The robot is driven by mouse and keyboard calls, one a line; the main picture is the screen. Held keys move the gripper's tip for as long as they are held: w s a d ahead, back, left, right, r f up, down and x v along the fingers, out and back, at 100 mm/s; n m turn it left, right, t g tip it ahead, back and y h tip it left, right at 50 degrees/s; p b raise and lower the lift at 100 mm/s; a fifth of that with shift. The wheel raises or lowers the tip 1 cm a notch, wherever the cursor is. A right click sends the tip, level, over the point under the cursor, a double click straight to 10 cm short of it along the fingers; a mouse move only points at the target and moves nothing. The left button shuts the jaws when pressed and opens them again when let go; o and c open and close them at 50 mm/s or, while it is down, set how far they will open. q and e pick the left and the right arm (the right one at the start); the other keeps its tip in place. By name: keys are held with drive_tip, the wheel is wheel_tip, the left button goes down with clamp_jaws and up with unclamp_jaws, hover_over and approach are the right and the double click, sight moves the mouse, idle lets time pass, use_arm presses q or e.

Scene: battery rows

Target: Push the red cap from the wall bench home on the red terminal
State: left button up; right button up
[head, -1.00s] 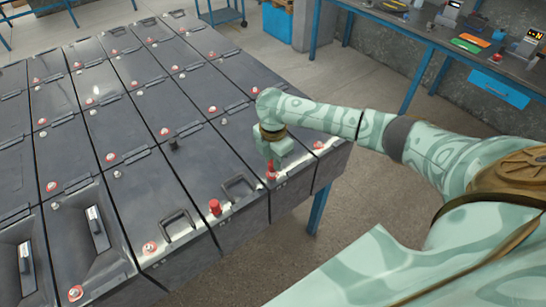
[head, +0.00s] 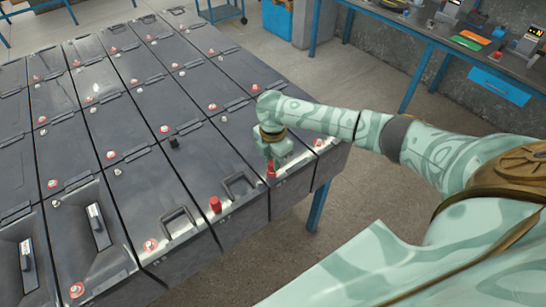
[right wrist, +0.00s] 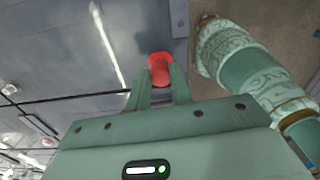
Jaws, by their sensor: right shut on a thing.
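My right gripper (head: 271,163) points down over the near edge of a dark battery toward the right end of the front row. It is shut on a red cap (head: 271,171), which shows under the fingertips. In the right wrist view the red cap (right wrist: 160,68) sits between the two fingers, its end reaching past the tips. The cap is at the battery's front-edge terminal spot; the terminal is hidden by cap and fingers. I cannot tell whether the cap is fully down. My left gripper is not in view.
Another red cap (head: 215,204) stands upright on the battery to the left. A black cap (head: 174,142) stands farther back. Bare terminals with red rings, such as one (head: 150,245), dot the rows. The wall bench (head: 450,45) stands at the back right, with open floor between.

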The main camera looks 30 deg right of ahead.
drive_tip(key=shift+f, duration=0.55)
idle(0.8)
drive_tip(key=o, duration=1.5)
drive_tip(key=shift+r, duration=0.1)
wheel_tip(320, 180, up, 7)
drive_tip(key=p, duration=0.8)
